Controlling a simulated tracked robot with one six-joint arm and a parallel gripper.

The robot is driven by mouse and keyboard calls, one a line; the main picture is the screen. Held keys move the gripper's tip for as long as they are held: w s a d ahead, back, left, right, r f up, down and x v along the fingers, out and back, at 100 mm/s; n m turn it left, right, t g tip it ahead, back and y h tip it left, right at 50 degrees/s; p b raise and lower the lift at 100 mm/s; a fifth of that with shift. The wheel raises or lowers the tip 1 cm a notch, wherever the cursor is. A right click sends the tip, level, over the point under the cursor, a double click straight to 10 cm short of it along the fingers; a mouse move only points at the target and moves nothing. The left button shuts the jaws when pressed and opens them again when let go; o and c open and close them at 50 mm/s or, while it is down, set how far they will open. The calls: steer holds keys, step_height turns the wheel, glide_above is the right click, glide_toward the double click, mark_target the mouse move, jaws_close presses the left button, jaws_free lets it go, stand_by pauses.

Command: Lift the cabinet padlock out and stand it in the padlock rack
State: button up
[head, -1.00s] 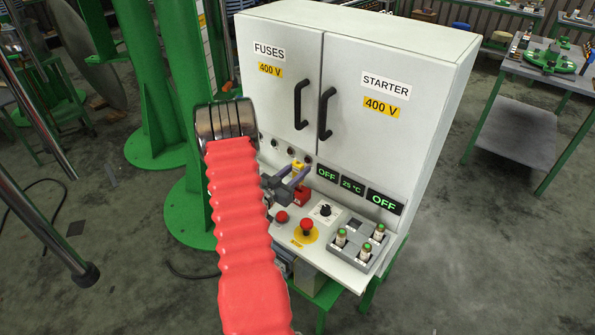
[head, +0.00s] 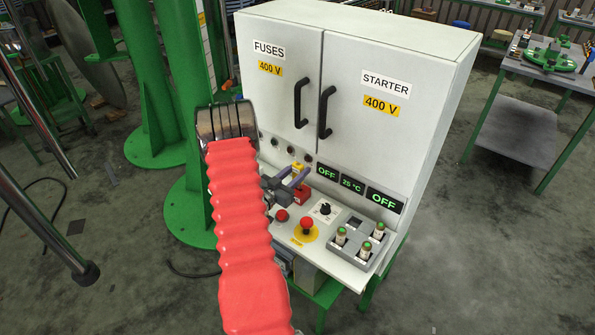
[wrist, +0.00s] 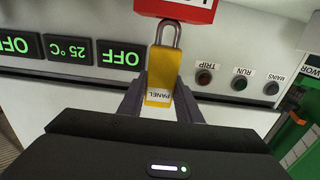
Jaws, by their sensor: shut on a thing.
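A yellow padlock (wrist: 160,80) with a metal shackle shows in the wrist view, its body between my fingers and labelled PANEL. My gripper (wrist: 160,100) is shut on that body. The shackle points at a red block (wrist: 175,10) with partly cut-off white lettering; whether it touches the block I cannot tell. In the head view the yellow padlock (head: 298,167) shows just beyond my gripper (head: 294,178), and the red block (head: 302,194) is partly hidden below the fingers. I cannot make out which thing is the padlock rack.
The cabinet (head: 350,50) rises behind the padlock, with two black handles. On the sloping console are a red emergency button (head: 307,225), a selector knob (head: 325,210) and a grey tray (head: 340,259) with green-topped parts. My red-sleeved arm hides the console's left side.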

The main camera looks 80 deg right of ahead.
steer(key=shift+f, duration=1.55)
steer(key=o, duration=1.2)
steer(key=shift+o, duration=0.2)
steer(key=shift+w+a, duration=0.1)
steer(key=shift+a, duration=0.05)
steer(key=v, duration=1.3)
steer(key=shift+w+a, duration=0.15)
steer(key=shift+a, duration=0.05)
